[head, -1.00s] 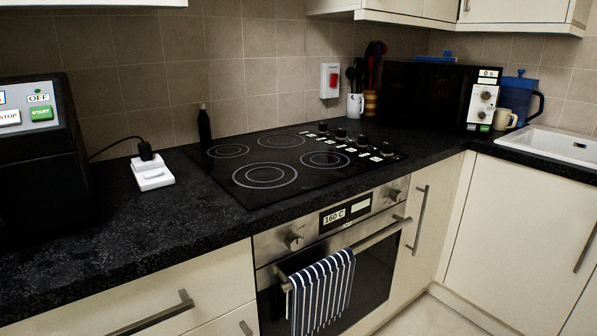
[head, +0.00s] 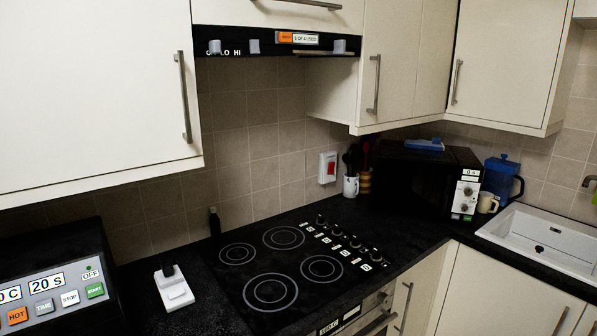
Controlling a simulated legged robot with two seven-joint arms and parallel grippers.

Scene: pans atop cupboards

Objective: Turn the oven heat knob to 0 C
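The oven's front (head: 375,315) shows only in part at the bottom edge, below the hob. Its small display label (head: 330,326) is cut by the frame edge and hard to read. A small round knob (head: 383,296) shows on the right of the oven panel. The oven's left knob is out of the frame. Neither of my grippers is in view.
A black hob (head: 290,262) with several knobs lies in the dark worktop. A control box (head: 55,285) stands at left, with a white socket block (head: 174,288) beside it. A microwave (head: 425,182) and sink (head: 545,240) are at right. Cupboards (head: 90,90) hang above.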

